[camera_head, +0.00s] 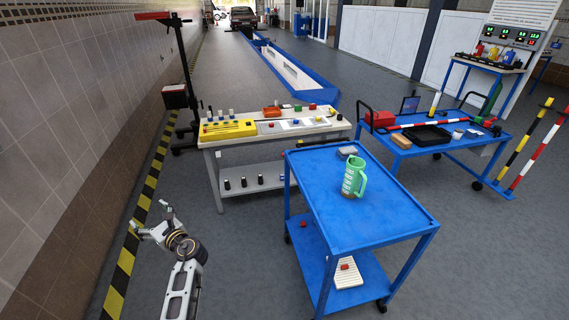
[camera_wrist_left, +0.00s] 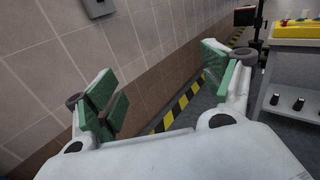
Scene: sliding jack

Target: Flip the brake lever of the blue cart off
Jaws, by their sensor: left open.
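A blue cart (camera_head: 375,222) stands right of centre in the head view, with a green measuring jug (camera_head: 354,177) on its top. Its lower shelf (camera_head: 372,272) holds a white slatted piece with a small red part (camera_head: 346,267) on it. Dark casters (camera_head: 381,305) show at its feet; I cannot make out a brake lever. My left gripper (camera_head: 149,217) is open and empty, well left of this cart, beside the wall. Its spread green-padded fingers (camera_wrist_left: 165,86) show in the left wrist view with nothing between them. My right gripper is not in view.
A grey workbench (camera_head: 225,155) with a yellow tray (camera_head: 228,129) stands behind. A second blue cart (camera_head: 455,148) stands at the right. A tiled wall (camera_head: 75,100) and yellow-black floor stripe (camera_head: 125,262) bound the left. Floor between my gripper and the nearer cart is clear.

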